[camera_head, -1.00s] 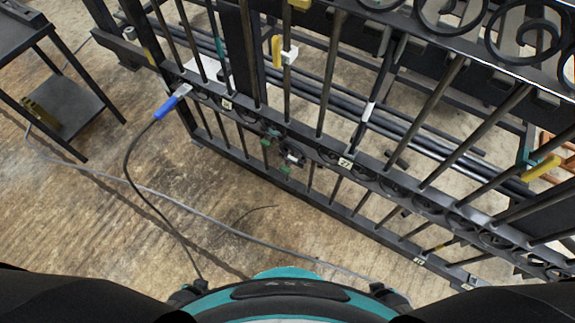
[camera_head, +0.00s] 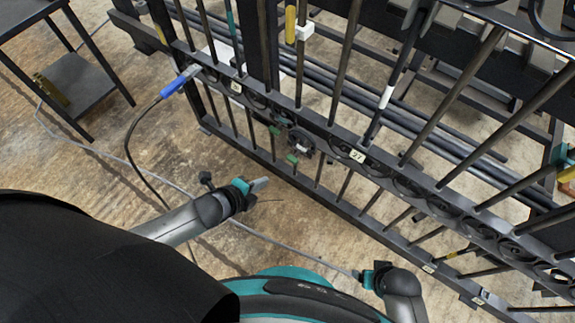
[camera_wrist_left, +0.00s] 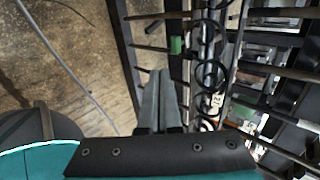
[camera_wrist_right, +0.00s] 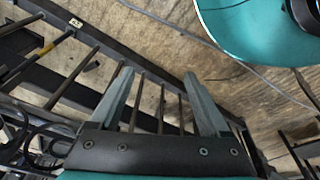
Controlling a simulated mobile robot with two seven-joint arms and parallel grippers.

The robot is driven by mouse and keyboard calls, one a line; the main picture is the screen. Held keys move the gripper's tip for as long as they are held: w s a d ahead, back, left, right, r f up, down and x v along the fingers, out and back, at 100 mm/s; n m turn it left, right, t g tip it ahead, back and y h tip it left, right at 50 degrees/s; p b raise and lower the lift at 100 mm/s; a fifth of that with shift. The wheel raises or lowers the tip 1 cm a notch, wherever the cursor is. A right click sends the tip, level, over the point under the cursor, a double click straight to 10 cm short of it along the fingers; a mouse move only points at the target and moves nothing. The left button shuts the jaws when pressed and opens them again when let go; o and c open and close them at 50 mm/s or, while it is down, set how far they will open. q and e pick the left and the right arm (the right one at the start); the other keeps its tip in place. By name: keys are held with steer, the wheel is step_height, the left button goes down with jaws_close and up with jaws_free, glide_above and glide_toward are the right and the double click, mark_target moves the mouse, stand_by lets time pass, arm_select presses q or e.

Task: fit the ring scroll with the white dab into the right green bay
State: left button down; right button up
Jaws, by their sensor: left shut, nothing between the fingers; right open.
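In the head view, small green pieces (camera_head: 275,130) and (camera_head: 292,158) mark places on the lower gate band. A small dark and pale part (camera_head: 301,143) sits near them; I cannot tell whether it is the ring scroll with the white dab. My left gripper (camera_head: 264,184) is shut and empty, in front of the gate and apart from it. In the left wrist view its fingers (camera_wrist_left: 158,75) lie together below a green piece (camera_wrist_left: 176,45), beside a row of dark rings (camera_wrist_left: 210,75). My right gripper (camera_wrist_right: 157,78) is open and empty, with gate bars behind its fingers.
The dark gate's band with a 27 tag (camera_head: 357,156) runs diagonally across. One bar carries a white mark (camera_head: 386,97). A blue-handled tool (camera_head: 180,81) with a cable is at the left of the gate. A dark shelf cart (camera_head: 75,82) stands at left. Cables cross the floor.

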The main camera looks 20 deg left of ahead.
arm_select(q)
steer(key=w+r+b+x, duration=0.1)
steer(key=r+b+x, duration=0.1)
steer(key=b+x, duration=0.5)
steer(key=shift+d+r+b+x, duration=0.2)
steer(key=shift+b+x, duration=0.1)
steer(key=shift+x, duration=2.7)
arm_select(e)
steer(key=w+r+t, duration=0.1)
steer(key=w+r, duration=0.1)
steer(key=r, duration=0.5)
steer(key=w+a+r+t, duration=0.1)
steer(key=w+r, duration=0.1)
steer(key=r, duration=0.6)
steer(key=shift+r+y, duration=0.25)
steer(key=shift+y, duration=0.05)
arm_select(q)
steer(key=shift+w, duration=0.15)
arm_select(e)
steer(key=shift+a, duration=0.1)
